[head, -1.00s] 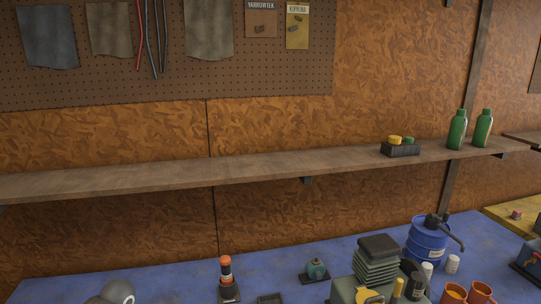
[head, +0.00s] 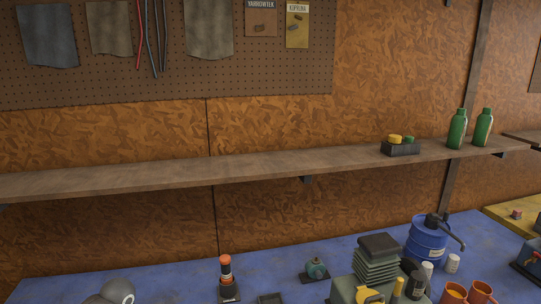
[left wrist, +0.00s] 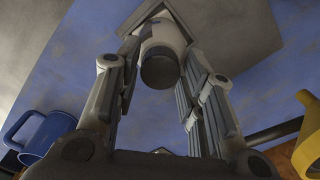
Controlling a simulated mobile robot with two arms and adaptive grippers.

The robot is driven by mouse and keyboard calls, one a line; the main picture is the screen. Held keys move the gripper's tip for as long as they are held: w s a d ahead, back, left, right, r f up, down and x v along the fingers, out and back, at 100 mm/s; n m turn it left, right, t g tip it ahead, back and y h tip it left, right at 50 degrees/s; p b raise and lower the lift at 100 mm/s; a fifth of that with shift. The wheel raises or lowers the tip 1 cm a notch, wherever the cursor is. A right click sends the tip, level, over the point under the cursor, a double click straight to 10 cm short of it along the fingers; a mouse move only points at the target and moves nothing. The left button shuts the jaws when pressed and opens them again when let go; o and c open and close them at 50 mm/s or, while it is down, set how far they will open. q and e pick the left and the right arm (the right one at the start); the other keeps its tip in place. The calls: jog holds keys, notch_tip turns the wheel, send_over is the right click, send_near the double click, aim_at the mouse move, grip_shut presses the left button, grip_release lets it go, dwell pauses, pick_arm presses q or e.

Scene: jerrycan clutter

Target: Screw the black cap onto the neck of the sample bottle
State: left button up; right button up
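In the left wrist view, a pale round bottle-like thing (left wrist: 163,38) with a dark round end (left wrist: 159,70) facing the camera lies between the fingers of my left gripper (left wrist: 160,62). It may be the sample bottle; I cannot tell whether the dark end is the black cap or an open neck. The fingers stand apart on either side, with no clear contact. A pale square-edged base or plate shows behind it. In the head view neither gripper shows; only a grey rounded part, probably of my left arm, is at the bottom left edge.
An orange-topped bottle (head: 226,271), a teal item (head: 316,268), grey bellows (head: 378,262), a blue drum (head: 426,243) and orange mugs (head: 482,293) crowd the blue table (head: 120,278). A blue mug (left wrist: 47,137) and a yellow funnel-like thing (left wrist: 309,146) flank the gripper.

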pick_arm(q)
jog(key=shift+r+p, duration=1.45)
jog(key=shift+r, duration=0.15)
jog(key=shift+f, duration=0.1)
jog(key=o, duration=0.6)
jog(key=shift+c, duration=0.2)
jog(key=shift+r+p, duration=1.35)
jog(key=shift+r, duration=0.25)
